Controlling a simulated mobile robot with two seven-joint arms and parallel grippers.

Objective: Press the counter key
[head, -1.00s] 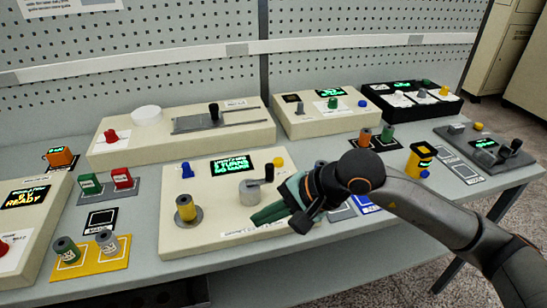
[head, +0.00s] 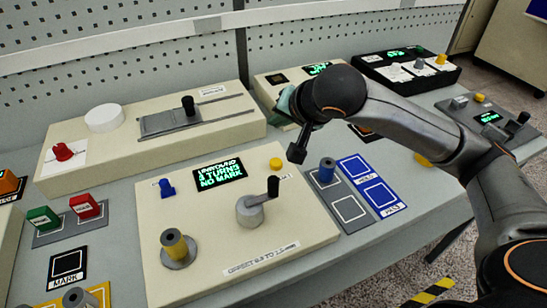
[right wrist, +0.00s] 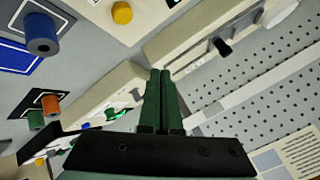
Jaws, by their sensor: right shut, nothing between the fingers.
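The cream winding unit (head: 235,262) stands mid-table with a lit display (head: 220,175) showing turns and "NO MARK". On its top are a blue key (head: 167,188), a round yellow button (head: 275,163), a grey crank (head: 250,209) with a dark handle, and a yellow spool (head: 174,246) on a post. I cannot tell which of these is the counter key. My right gripper (head: 284,102) is shut and empty, above and behind the unit's back right corner, apart from the yellow button. The right wrist view shows its closed green fingers (right wrist: 160,72) and the yellow button (right wrist: 122,12). My left gripper is out of view.
A blue spool (head: 327,168) stands on a grey pad right of the unit, beside blue marked squares (head: 368,182). A long cream box (head: 75,175) with a slider lies behind. Red and green blocks (head: 86,206) sit at left. A pegboard (head: 120,60) closes the back.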

